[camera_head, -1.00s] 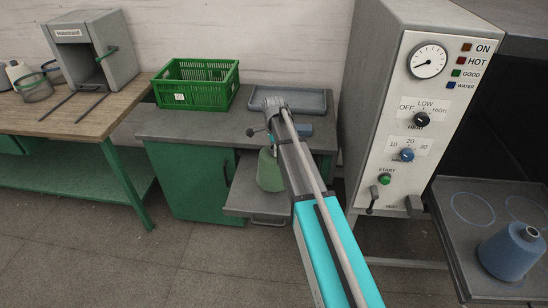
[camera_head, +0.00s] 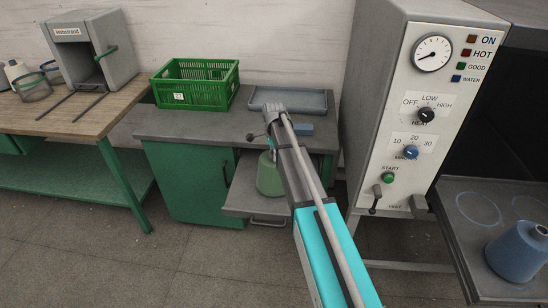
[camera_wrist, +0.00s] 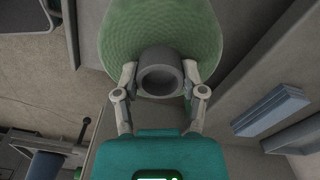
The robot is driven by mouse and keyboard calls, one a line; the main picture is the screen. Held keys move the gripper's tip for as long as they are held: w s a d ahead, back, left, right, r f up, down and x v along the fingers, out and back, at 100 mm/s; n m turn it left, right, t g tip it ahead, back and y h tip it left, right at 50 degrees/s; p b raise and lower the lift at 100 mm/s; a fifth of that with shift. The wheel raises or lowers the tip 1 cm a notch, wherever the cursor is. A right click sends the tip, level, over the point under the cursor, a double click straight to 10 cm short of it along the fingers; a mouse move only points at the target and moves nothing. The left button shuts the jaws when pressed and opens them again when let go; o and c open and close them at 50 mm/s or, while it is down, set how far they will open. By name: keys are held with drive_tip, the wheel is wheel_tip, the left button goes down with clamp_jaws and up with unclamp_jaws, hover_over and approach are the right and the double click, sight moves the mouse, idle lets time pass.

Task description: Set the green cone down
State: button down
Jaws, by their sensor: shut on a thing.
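The green cone (camera_head: 270,176) is upright with its narrow end up, at the pulled-out shelf (camera_head: 240,203) of the green cabinet. In the wrist view, the green cone (camera_wrist: 160,25) fills the top middle, with its grey tube end (camera_wrist: 161,72) towards me. My gripper (camera_wrist: 160,82) is shut on this tube end, one finger on each side. In the head view, my arm hides the gripper's fingers and part of the cone's right side. I cannot tell whether the cone's base touches the shelf.
A green crate (camera_head: 196,84) and a grey tray (camera_head: 288,101) stand on the cabinet top (camera_head: 190,124), with a blue block (camera_head: 301,129) in front of the tray. The steamer panel (camera_head: 418,125) rises at right. A blue cone (camera_head: 518,252) stands on the steamer's shelf (camera_head: 470,238).

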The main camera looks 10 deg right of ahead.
drive_tip(key=shift+f, duration=0.1)
idle(0.3)
drive_tip(key=shift+c, duration=0.8)
unclamp_jaws()
drive_tip(key=shift+r, duration=0.2)
wheel_tip(320, 180, up, 12)
drive_tip(key=p, duration=1.2)
drive_tip(key=shift+f, duration=0.1)
drive_tip(key=shift+s, duration=0.1)
